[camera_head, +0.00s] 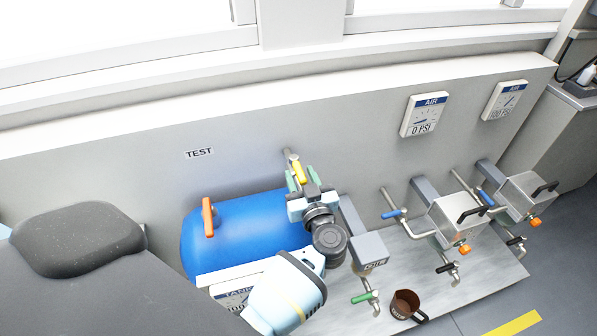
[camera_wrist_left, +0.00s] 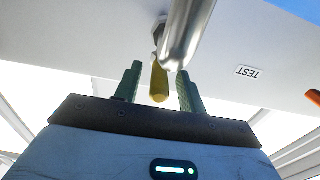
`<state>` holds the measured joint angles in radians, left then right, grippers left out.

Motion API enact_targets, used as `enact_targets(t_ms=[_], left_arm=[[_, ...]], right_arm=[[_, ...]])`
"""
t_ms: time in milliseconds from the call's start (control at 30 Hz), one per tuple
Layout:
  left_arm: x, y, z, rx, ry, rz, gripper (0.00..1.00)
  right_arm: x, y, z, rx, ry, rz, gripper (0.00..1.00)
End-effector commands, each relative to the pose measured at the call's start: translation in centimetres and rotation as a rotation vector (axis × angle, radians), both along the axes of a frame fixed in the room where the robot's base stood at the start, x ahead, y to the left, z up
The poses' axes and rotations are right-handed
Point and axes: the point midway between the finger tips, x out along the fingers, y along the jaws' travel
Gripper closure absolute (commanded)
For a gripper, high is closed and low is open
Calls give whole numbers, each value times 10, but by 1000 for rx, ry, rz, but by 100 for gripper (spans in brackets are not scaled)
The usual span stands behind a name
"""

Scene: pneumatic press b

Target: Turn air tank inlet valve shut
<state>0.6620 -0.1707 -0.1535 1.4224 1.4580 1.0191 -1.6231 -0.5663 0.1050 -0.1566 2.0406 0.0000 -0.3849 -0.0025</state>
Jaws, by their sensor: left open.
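The blue air tank (camera_head: 245,225) lies on its side against the wall. A yellow valve handle (camera_head: 299,172) sits on a metal pipe (camera_head: 288,156) above the tank's right end; I take it as the inlet valve. My left gripper (camera_head: 301,180) is open at this handle. In the left wrist view, the yellow handle (camera_wrist_left: 159,82) stands between the two open green fingers, with gaps on both sides. The metal pipe (camera_wrist_left: 184,35) rises behind it. The gripper and arm hide part of the tank's right end. My right gripper is in neither view.
An orange handle (camera_head: 208,217) stands on the tank's left end. To the right are two grey press units (camera_head: 465,218) with blue levers, a green lever (camera_head: 364,297), and a brown cup (camera_head: 404,303). Two AIR gauges (camera_head: 424,114) hang on the wall.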

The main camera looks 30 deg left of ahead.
Motion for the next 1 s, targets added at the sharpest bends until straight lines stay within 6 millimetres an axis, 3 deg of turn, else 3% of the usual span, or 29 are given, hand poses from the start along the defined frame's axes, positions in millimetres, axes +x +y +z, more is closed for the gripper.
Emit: enact_targets(t_ms=[433, 733, 1000], left_arm=[[2, 1, 1, 1, -1, 0, 60], [1, 1, 1, 1, -1, -1, 98], [1, 1, 0, 0, 0, -1, 100]], right_arm=[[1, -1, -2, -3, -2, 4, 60], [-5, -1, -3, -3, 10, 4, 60], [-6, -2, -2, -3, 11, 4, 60]])
